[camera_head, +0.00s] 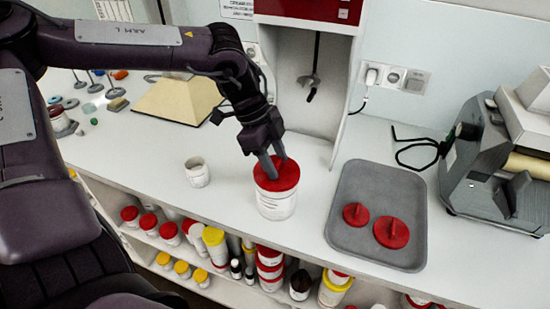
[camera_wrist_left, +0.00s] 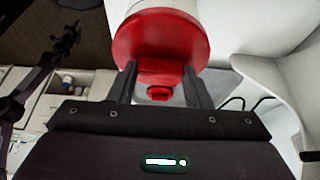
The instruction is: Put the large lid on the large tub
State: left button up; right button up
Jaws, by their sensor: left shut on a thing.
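The large red lid (camera_head: 277,177) is over the mouth of the large white tub (camera_head: 276,205) on the counter. My left gripper (camera_head: 274,168) comes down from above and is shut on the lid's raised grip. The left wrist view also shows the red lid (camera_wrist_left: 160,38) with its grip between the two fingers (camera_wrist_left: 160,88), and part of the white tub beyond it. The lid looks level and in line with the tub; I cannot tell whether it is fully seated.
A small open white tub (camera_head: 197,172) stands left of the large tub. A grey tray (camera_head: 345,238) to the right holds two smaller red lids (camera_head: 391,232). A grey machine (camera_head: 490,165) stands at far right. A shelf below the counter holds several jars (camera_head: 270,262).

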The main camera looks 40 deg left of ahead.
pick_arm(q)
jog(key=shift+f+b, duration=0.2)
jog(key=shift+b, duration=0.15)
dwell(0.6)
jog(key=o, duration=1)
jog(key=shift+o, duration=0.6)
jog(key=o, duration=0.4)
jog(key=shift+r, duration=0.15)
jog(key=shift+r+p, duration=1.4)
jog(key=shift+r, duration=0.75)
